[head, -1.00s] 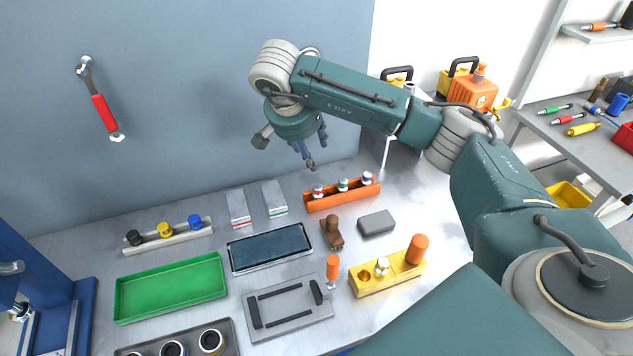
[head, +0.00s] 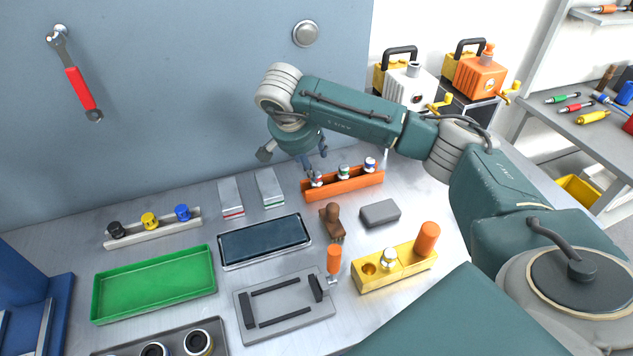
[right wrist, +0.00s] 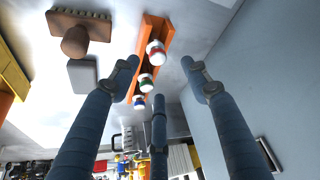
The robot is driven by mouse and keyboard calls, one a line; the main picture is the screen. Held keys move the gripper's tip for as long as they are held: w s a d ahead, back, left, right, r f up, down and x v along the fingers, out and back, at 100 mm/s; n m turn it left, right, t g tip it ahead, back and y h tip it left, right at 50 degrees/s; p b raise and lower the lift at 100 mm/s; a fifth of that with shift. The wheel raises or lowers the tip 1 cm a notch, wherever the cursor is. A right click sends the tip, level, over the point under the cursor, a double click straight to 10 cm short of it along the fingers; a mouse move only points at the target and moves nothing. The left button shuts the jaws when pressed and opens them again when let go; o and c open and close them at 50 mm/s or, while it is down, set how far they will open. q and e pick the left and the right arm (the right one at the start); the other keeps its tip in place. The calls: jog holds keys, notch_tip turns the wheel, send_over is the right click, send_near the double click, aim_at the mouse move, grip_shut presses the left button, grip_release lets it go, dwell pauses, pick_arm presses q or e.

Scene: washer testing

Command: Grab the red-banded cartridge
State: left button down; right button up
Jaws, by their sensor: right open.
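The red-banded cartridge (head: 317,179) is white and stands at the left end of the orange rack (head: 345,188). In the right wrist view the cartridge (right wrist: 155,52) is nearest in the row, in the orange rack (right wrist: 150,32). My right gripper (head: 314,162) is open and empty, its blue fingers pointing down just above and behind the cartridge. In the right wrist view the fingers (right wrist: 160,76) are spread apart, with the cartridge seen between them. A fingertip partly hides the cartridge's top in the head view. My left gripper is not in view.
A green-banded cartridge (head: 344,172) and a blue-banded one (head: 370,164) share the rack. The wall (head: 200,90) rises close behind.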

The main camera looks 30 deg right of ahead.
aim_at(317, 174)
jog(key=shift+x, duration=0.9)
jog(key=p+x, duration=0.2)
jog(key=x, duration=0.3)
jog(key=shift+s+p, duration=0.15)
jog(key=shift+p, duration=0.2)
jog(key=shift+f, duration=0.2)
jog(key=c, duration=1.1)
grip_shut()
jog(key=shift+r, duration=0.15)
